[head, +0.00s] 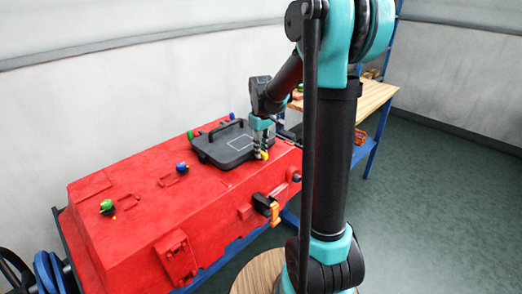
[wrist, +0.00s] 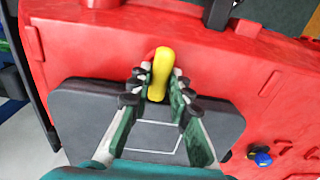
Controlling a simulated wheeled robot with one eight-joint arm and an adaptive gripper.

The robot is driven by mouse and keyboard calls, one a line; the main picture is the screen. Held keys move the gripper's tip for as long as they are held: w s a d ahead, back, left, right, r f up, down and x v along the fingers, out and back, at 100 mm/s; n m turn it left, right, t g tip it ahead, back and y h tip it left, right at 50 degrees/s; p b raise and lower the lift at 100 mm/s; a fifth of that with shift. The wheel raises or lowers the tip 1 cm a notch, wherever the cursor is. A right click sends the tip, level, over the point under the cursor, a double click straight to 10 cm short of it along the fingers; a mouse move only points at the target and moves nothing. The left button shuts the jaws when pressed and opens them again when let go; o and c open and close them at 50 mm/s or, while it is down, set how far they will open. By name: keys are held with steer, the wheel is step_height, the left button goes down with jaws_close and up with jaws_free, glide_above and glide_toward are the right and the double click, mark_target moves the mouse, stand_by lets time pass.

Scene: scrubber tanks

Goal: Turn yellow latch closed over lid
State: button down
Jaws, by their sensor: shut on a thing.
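The yellow latch (wrist: 160,72) is an elongated rounded handle. In the wrist view it lies across the edge of the dark grey lid (wrist: 80,115), one end over the lid and the other over the red tank top. My gripper (wrist: 157,95) has its fingers on either side of the latch and is shut on it. In the head view my gripper (head: 261,152) points down at the near right edge of the lid (head: 222,148), with a bit of the yellow latch (head: 264,155) showing at the fingertips. The lid lies flat on the red tank (head: 140,190).
Green-topped (head: 106,205) and blue-topped (head: 182,168) knobs stand on the tank top left of the lid. An orange-handled valve (head: 275,211) juts from the tank's front side. A wooden workbench (head: 372,98) stands behind at the right. Open floor (head: 440,180) lies at the right.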

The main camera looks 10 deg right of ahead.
steer(key=shift+n, duration=0.3)
steer(key=c, duration=1.7)
jaws_free()
steer(key=shift+r, duration=0.15)
step_height(320, 180, up, 12)
steer(key=shift+f, duration=0.15)
steer(key=s+d+f+m+t, duration=0.1)
steer(key=s+f+m, duration=0.1)
steer(key=s+f, duration=0.4)
steer(key=s+d+f+m+t, duration=0.1)
steer(key=s+f+m, duration=0.1)
steer(key=s+f, duration=0.4)
steer(key=s+d+f+m+t, duration=0.2)
steer(key=s+f, duration=0.4)
steer(key=s, duration=0.3)
steer(key=shift+m, duration=0.6)
